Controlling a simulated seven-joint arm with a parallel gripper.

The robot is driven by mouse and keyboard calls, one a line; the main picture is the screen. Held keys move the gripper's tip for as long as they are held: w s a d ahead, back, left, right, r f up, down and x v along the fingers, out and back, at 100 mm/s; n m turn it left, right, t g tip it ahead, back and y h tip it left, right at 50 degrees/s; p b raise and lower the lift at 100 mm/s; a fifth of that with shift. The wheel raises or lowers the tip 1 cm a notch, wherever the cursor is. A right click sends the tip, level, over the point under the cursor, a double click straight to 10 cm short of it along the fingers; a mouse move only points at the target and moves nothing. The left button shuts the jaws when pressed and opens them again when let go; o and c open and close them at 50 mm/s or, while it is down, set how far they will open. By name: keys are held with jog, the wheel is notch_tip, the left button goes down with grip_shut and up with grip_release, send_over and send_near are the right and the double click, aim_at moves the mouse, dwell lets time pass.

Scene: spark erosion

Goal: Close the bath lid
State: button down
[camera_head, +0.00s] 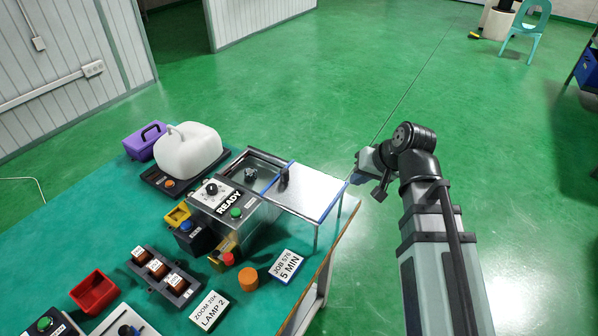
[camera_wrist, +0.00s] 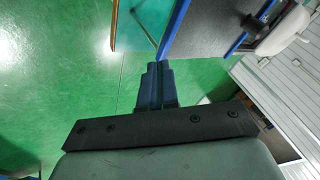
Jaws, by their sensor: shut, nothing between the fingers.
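The bath (camera_head: 250,168) is part of the machine near the table's far right corner. Its left part is uncovered and shows a dark interior with a knob-like part. The lid (camera_head: 315,190) is a flat pale panel with blue edge strips and a black upright handle (camera_head: 284,177). It lies to the right of the opening. In the wrist view the lid (camera_wrist: 205,30) looks dark grey, with a blue near edge. My gripper (camera_head: 360,178) is beside the lid's right end, shut and empty. Its blue fingers (camera_wrist: 156,70) point toward that edge; contact is unclear.
The READY control box (camera_head: 225,205) stands in front of the bath. A white canister (camera_head: 187,150) and purple box (camera_head: 144,140) are behind left. Blocks, signs and a red bin (camera_head: 94,292) fill the front. Open green floor lies right of the table.

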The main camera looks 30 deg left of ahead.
jog(key=n+y, duration=0.1)
send_near(305, 179)
jog(key=shift+g, duration=0.3)
jog(key=x, duration=0.5)
jog(key=shift+w, duration=0.25)
jog(key=shift+s+a+r, duration=0.1)
jog(key=shift+s+a, duration=0.45)
jog(key=shift+a, duration=0.35)
jog(key=shift+s+a, duration=0.4)
jog(key=shift+a, duration=0.35)
jog(key=a, duration=1.7)
jog(key=shift+a, duration=0.2)
jog(key=shift+r, duration=0.1)
